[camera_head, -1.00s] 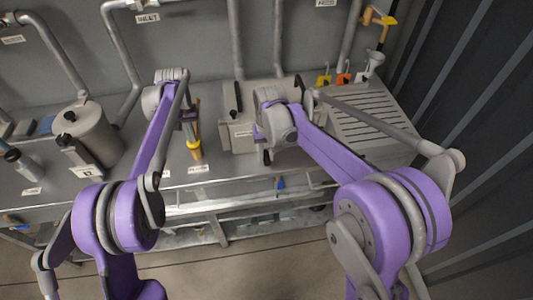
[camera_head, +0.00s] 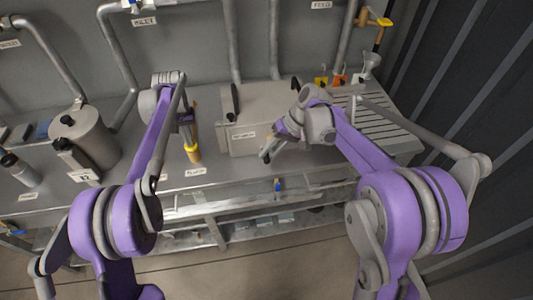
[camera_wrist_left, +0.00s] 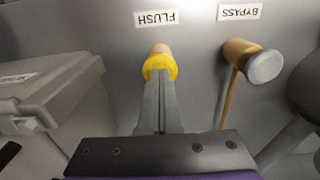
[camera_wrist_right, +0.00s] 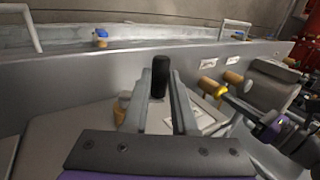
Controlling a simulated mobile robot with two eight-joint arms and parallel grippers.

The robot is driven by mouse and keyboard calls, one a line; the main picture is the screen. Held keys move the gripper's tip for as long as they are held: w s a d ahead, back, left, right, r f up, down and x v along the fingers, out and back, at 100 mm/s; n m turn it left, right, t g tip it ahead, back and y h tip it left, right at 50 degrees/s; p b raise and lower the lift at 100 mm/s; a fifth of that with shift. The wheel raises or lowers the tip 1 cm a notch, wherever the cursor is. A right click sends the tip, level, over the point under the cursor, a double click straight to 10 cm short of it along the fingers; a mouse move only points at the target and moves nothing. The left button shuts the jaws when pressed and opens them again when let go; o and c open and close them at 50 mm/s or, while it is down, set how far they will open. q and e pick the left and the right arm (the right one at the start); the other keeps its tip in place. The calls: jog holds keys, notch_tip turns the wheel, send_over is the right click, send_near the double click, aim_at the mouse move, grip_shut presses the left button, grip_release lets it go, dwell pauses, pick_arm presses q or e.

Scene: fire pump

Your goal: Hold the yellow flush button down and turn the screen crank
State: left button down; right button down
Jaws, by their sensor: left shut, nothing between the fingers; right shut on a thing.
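The yellow flush button (camera_head: 193,152) sits on a brass stem at the front of the bench. In the left wrist view the shut fingertips of my left gripper (camera_wrist_left: 160,82) touch its yellow cap (camera_wrist_left: 160,65), with nothing between them. The FLUSH label (camera_wrist_left: 156,18) is beside it. My right gripper (camera_wrist_right: 160,88) is shut on the black crank handle (camera_wrist_right: 160,75), which stands up between its fingers. In the head view my right gripper (camera_head: 270,150) is at the front of the grey screen box (camera_head: 245,140); the crank arm is mostly hidden.
A brass bypass fitting with a grey knob (camera_wrist_left: 264,66) is beside the flush button. A grey canister (camera_head: 88,135) stands at the left of the bench. A slotted drain board (camera_head: 375,125) is at the right. Pipes run up the back wall.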

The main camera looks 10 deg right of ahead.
jog(key=y, duration=0.1)
jog(key=d+y, duration=0.1)
jog(key=y, duration=0.1)
jog(key=d+y, duration=0.1)
jog(key=y, duration=0.1)
jog(key=shift+d+r, duration=0.1)
jog(key=shift+r, duration=0.3)
jog(key=shift+y, duration=0.3)
jog(key=c, duration=0.7)
grip_release()
jog(key=v, duration=1.2)
